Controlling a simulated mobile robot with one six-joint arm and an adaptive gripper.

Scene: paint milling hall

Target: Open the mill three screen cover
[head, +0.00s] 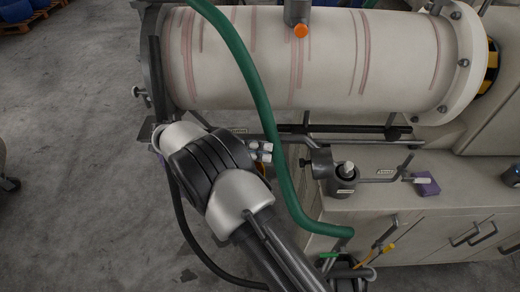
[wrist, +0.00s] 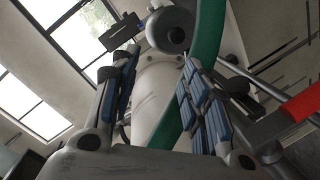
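A pale horizontal mill cylinder (head: 320,60) with faded red streaks lies across the top of the head view. Its left end has a dark flange (head: 152,60) with a bolt or clamp sticking out, and its right end has a broad bolted ring (head: 462,60). I cannot tell which part is the mill three screen cover, and no mill number is readable. My gripper (wrist: 158,62) is open, its two blue-padded fingers apart with nothing visibly held. In the wrist view a pale cylindrical body (wrist: 154,88) and a dark round part (wrist: 170,30) show beyond the fingers.
A green hose (head: 255,90) hangs in front of the cylinder, and it also crosses the wrist view (wrist: 209,35) close to the right finger. A cabinet (head: 440,215) stands below, with a small dark pot (head: 343,181) and a purple cloth (head: 426,187) on top. Open floor (head: 75,150) lies left.

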